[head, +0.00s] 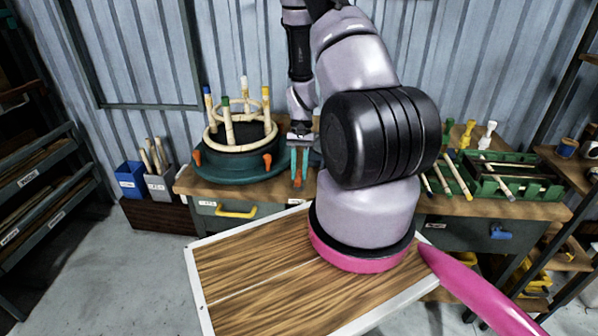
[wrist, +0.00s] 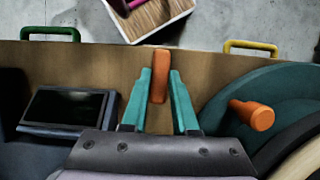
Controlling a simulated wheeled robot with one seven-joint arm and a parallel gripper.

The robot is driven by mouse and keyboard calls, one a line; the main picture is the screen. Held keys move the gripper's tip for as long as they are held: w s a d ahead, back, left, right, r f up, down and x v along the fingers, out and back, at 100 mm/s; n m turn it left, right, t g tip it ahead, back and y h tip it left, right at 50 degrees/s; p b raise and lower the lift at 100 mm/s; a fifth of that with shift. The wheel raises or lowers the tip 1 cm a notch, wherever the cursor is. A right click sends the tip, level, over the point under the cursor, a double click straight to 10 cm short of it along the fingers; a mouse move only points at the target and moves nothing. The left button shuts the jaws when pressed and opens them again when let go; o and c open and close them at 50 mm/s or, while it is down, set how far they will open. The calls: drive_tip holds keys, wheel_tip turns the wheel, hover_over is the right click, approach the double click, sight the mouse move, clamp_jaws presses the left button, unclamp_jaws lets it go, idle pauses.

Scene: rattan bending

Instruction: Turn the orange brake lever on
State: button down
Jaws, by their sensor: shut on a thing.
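The orange brake lever (wrist: 160,76) shows in the wrist view as an upright orange bar between the teal fingers of my gripper (wrist: 160,80). The fingertips touch its two sides. In the head view my gripper (head: 299,165) points down at the bench's front edge, right of the green turntable (head: 225,172), and a bit of the orange lever (head: 298,181) shows at its tips. The lever's base is hidden by the fingers. An orange knob (wrist: 250,115) on the turntable side stands apart, to the right in the wrist view.
The turntable carries a rattan ring frame (head: 240,130) with upright posts. A dark screen device (wrist: 68,108) lies left of the fingers in the wrist view. Yellow (head: 236,211) and green (wrist: 50,32) drawer handles stick out at the bench front. A green crate (head: 512,175) stands at right.

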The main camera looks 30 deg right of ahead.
drive_tip(key=c, duration=0.7)
unclamp_jaws()
drive_tip(key=v, duration=1)
drive_tip(key=shift+w+d+r, duration=0.1)
drive_tip(key=shift+w+r, duration=0.05)
drive_tip(key=shift+r, duration=0.2)
